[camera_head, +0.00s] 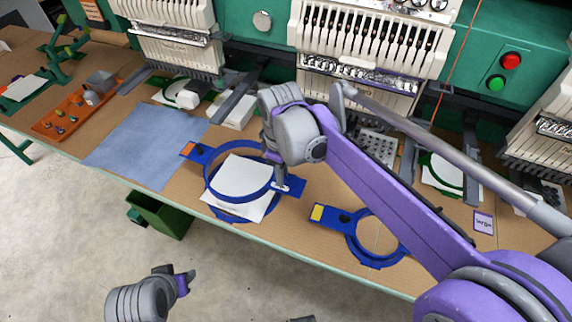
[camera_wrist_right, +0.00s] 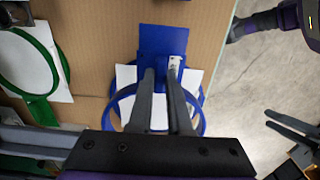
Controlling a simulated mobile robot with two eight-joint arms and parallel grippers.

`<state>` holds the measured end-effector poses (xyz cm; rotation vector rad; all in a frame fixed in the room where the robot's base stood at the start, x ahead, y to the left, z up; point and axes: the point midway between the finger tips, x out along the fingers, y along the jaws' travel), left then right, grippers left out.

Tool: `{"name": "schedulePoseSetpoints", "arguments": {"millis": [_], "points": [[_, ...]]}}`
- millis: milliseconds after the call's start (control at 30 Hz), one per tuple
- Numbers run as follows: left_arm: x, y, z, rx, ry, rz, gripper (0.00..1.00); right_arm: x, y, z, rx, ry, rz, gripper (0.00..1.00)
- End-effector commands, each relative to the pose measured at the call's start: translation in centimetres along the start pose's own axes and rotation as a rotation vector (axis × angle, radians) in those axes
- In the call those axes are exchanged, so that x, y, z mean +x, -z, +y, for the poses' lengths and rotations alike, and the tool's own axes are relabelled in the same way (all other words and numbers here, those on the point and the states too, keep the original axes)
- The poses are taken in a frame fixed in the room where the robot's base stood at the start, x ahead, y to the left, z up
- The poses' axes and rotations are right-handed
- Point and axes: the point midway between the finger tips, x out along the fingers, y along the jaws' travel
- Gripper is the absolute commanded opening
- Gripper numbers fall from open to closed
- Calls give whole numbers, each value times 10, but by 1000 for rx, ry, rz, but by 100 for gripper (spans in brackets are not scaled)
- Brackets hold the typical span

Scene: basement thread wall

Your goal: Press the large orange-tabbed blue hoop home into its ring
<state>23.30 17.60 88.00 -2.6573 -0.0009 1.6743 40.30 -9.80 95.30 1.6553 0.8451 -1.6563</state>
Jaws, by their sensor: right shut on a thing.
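The large blue hoop (camera_head: 207,177) has an orange tab (camera_head: 188,149) at its left end and stands out over a white sheet (camera_head: 241,176). The blue outer ring (camera_head: 233,215) shows partly below the sheet, lower than the hoop; the sheet hides the rest. My right gripper (camera_head: 280,184) is shut on the hoop at its right end, beside the blue tab. In the right wrist view its fingers (camera_wrist_right: 165,75) reach across the hoop to that end. My left gripper (camera_head: 182,280) is low at the left, empty and away from the hoop; its fingers look apart in the wrist view (camera_wrist_right: 285,125).
A smaller blue hoop with a yellow tab (camera_head: 317,213) lies to the right on the table. A blue cloth (camera_head: 150,142) lies to the left, with an orange tray (camera_head: 62,122) beyond it. Embroidery machines line the back. A green bin (camera_head: 160,215) is below the table's front edge.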

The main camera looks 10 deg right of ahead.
Motion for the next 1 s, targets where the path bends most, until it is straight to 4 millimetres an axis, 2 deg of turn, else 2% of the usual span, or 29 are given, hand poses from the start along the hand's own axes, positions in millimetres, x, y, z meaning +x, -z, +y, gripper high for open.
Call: {"name": "schedulePoseSetpoints", "arguments": {"millis": [267,633,1000], "points": [[11,-8,0,0,0,-5,45,16,0,0,0,1,0,0],[31,-21,0,0,0,-13,45,48,0,0,0,0,0,0],[33,-22,0,0,0,-13,45,54,0,0,0,-1,0,0]]}}
